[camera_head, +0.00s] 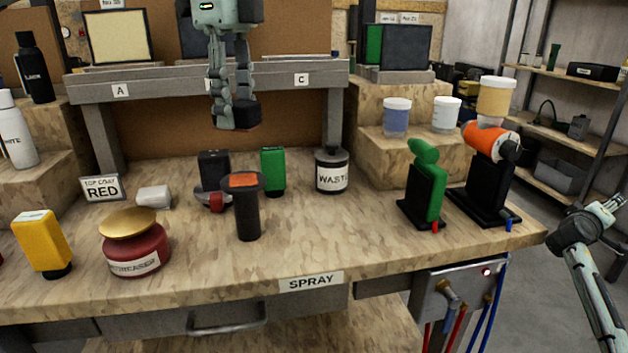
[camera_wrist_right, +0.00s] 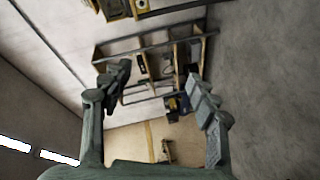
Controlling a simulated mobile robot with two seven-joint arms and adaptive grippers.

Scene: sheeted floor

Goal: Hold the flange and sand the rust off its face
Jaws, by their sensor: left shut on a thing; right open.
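A black flange-like piece (camera_head: 247,212) stands upright on the bench, a wide round head on a thick stem. A rust-orange patch (camera_head: 243,180) covers part of its top face. My left gripper (camera_head: 233,108) points down above and slightly left of it, shut on a dark block (camera_head: 241,114) with a brownish underside. The block is clear of the flange. My right gripper (camera_head: 605,208) is off the bench's right end, open and empty, away from the flange. Its spread fingers show in the right wrist view (camera_wrist_right: 160,105) with nothing between them.
A red degreaser pot (camera_head: 137,255) with a brass top and a yellow bottle (camera_head: 42,243) stand left. Behind the flange are a green block (camera_head: 273,172) and a waste canister (camera_head: 332,171). Green (camera_head: 425,188) and orange (camera_head: 488,142) sprayers stand right. A shelf (camera_head: 345,83) spans the back.

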